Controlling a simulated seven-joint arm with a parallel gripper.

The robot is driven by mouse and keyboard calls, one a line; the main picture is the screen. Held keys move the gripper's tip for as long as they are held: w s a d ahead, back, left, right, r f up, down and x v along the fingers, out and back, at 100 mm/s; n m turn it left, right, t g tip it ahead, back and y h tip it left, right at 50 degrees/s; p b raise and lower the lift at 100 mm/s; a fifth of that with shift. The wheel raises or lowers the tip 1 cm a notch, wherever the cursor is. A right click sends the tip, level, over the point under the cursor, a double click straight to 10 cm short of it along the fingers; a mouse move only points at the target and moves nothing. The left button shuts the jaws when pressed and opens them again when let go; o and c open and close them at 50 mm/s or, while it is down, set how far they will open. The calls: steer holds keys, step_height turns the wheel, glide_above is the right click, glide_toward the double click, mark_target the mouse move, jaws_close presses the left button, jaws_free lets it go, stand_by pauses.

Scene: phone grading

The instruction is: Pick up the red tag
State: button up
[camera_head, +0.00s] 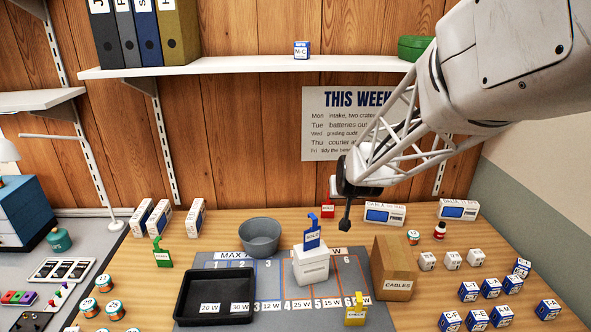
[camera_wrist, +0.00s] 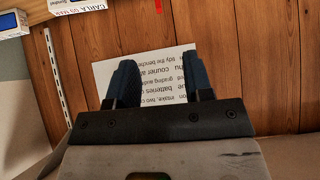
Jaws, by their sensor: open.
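The red tag (camera_head: 328,207) stands upright at the back of the wooden table, near the wall, in the head view. A thin red strip (camera_wrist: 158,5) at the top edge of the wrist view may be part of it. My gripper (camera_head: 346,222) hangs in the air just right of the red tag in the head view, apart from it as far as I can tell. In the wrist view my gripper (camera_wrist: 160,82) has its two dark fingers spread, with only the wall notice visible between them. It is open and empty.
A blue tag (camera_head: 312,231) stands at a white box (camera_head: 311,266) in front. A cardboard box (camera_head: 394,268) marked CABLES and white cartons (camera_head: 385,214) stand to the right. A grey bowl (camera_head: 259,238) is left. Green (camera_head: 161,253) and yellow (camera_head: 355,309) tags stand farther off.

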steer(key=w+f+t, duration=0.2)
steer(key=w+f, duration=0.5)
steer(key=w, duration=0.2)
steer(key=w+f+t+h, duration=0.1)
steer(key=w+f+t, duration=0.1)
steer(key=w+f, duration=0.5)
steer(key=w, duration=0.3)
steer(key=shift+w+d+f+t, duration=0.2)
steer(key=shift+w+d+t, duration=0.05)
steer(key=shift+d+t, duration=0.05)
steer(key=shift+x, duration=1.25)
steer(key=shift+w+f, duration=0.1)
glide_above(328, 206)
steer(key=shift+f, duration=1.05)
jaws_close()
